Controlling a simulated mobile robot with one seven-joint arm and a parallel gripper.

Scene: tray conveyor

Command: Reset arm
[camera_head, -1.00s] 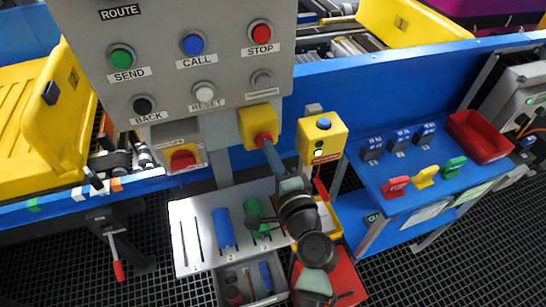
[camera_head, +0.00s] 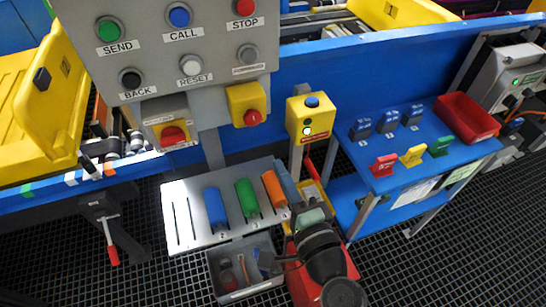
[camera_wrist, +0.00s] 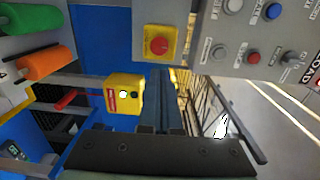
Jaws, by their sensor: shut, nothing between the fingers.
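My gripper (camera_head: 282,172) is shut and empty. In the head view its blue-grey fingers point up beside the orange cylinder, below the panel. In the wrist view the closed fingers (camera_wrist: 158,95) point towards the yellow box with a red knob (camera_wrist: 158,46) and are apart from it. That red-knob box (camera_head: 247,104) hangs under the grey control panel (camera_head: 165,62). The panel carries the white RESET button (camera_head: 191,65) and the SEND, CALL, STOP and BACK buttons.
A grey rack (camera_head: 185,232) with blue, green and orange cylinders stands below the panel. A yellow button box (camera_head: 310,118) on a post is close to my gripper. At right is a blue table (camera_head: 365,150) with coloured blocks and a red bin (camera_head: 466,118).

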